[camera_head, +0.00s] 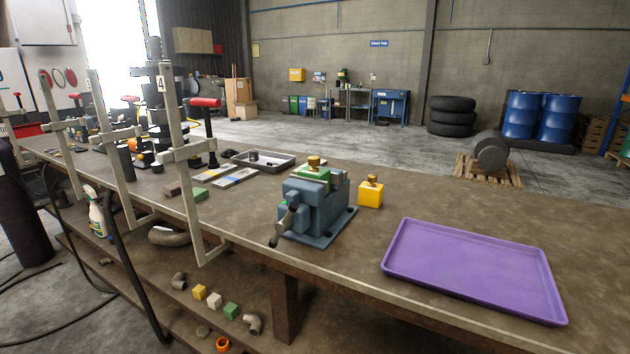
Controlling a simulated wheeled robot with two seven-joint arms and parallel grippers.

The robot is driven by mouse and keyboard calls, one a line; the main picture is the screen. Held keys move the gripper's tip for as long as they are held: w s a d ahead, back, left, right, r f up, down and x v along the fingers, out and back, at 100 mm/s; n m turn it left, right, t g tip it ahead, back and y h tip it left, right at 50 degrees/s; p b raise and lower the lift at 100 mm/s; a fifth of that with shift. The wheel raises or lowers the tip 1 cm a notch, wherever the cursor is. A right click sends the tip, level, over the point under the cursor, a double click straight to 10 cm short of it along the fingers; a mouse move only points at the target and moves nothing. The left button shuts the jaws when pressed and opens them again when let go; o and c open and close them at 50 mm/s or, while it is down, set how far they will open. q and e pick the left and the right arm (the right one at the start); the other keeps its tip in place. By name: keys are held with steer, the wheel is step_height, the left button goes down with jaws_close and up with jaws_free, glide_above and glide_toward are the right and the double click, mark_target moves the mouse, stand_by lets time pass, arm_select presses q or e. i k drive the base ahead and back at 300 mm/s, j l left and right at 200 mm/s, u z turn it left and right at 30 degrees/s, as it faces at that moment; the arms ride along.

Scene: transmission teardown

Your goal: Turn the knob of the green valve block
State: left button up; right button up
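The green valve block (314,175) sits at the top of a blue-grey bench vise (318,206), seemingly between its jaws. A brass-coloured knob (314,161) stands upright on top of the block. A yellow block (370,195) with a similar brass knob (372,180) on top stands on the bench just right of the vise. Neither of my grippers shows in the head view.
A purple tray (472,268) lies empty on the bench (350,261) at right. A grey tray (283,161) holding small parts lies behind the vise. Tall metal clamps (180,153) stand along the front edge at left. Bare bench top lies between vise and purple tray.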

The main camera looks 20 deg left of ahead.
mark_target(314, 161)
steer(key=i+l+u, duration=0.15)
steer(key=l, duration=0.2)
steer(key=i+l+u, duration=0.15)
steer(key=l, duration=0.2)
steer(key=i+l+u, duration=0.15)
steer(key=l, duration=0.25)
steer(key=l+u, duration=0.15)
steer(key=l, duration=0.2)
